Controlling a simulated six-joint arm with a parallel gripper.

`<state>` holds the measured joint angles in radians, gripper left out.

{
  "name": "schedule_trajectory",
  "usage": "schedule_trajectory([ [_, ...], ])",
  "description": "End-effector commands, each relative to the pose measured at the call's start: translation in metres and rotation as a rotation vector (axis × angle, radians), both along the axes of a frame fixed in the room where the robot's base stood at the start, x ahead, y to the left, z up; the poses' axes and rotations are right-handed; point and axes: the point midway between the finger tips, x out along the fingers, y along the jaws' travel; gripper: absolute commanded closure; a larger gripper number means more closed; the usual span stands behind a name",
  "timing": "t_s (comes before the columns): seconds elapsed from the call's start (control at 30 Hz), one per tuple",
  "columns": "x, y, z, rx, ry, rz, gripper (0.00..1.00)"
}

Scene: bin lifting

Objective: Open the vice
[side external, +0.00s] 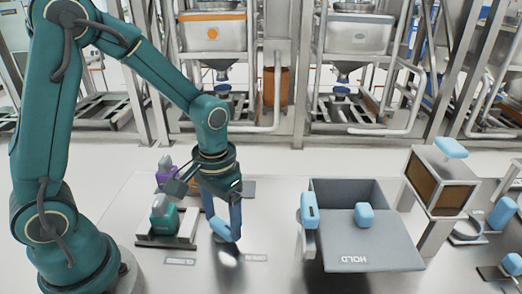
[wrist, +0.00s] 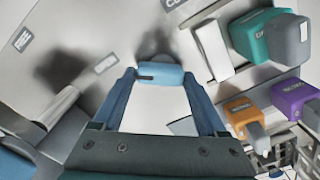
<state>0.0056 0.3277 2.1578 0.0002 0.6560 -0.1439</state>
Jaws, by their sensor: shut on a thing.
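My gripper (side external: 228,235) is low over the pale table, left of the grey bin. In the wrist view, its two blue fingers (wrist: 160,80) are shut on a small blue handle (wrist: 160,72), one finger at each end. What the handle is joined to is not clear; a dark rounded shape lies just behind it. I cannot make out the vice or its jaws for certain in either view. The part under my gripper is mostly hidden by the fingers in the side view.
The grey bin marked HOLD (side external: 375,256) has blue handles on it. A box on a stand (side external: 440,182) is farther right. A teal canister (side external: 165,222) sits in a tray at left, and purple (wrist: 298,98) and orange (wrist: 243,110) canisters stand near it.

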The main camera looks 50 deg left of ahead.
Motion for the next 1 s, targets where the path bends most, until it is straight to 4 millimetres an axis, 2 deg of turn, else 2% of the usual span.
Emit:
schedule_trajectory([
  [0.3,0.0006,0.0001,0.0008,-0.001,-0.001,0.119,0.81],
  [0.83,0.0007,0.0002,0.0007,-0.001,-0.001,0.143,0.81],
  [0.87,0.0007,0.0002,0.0007,-0.001,-0.001,0.144,0.18],
  [0.9,0.0007,0.0002,0.0006,-0.001,-0.001,0.143,0.02],
  [1.0,0.0007,0.0003,0.0005,-0.001,-0.001,0.142,0.0],
])
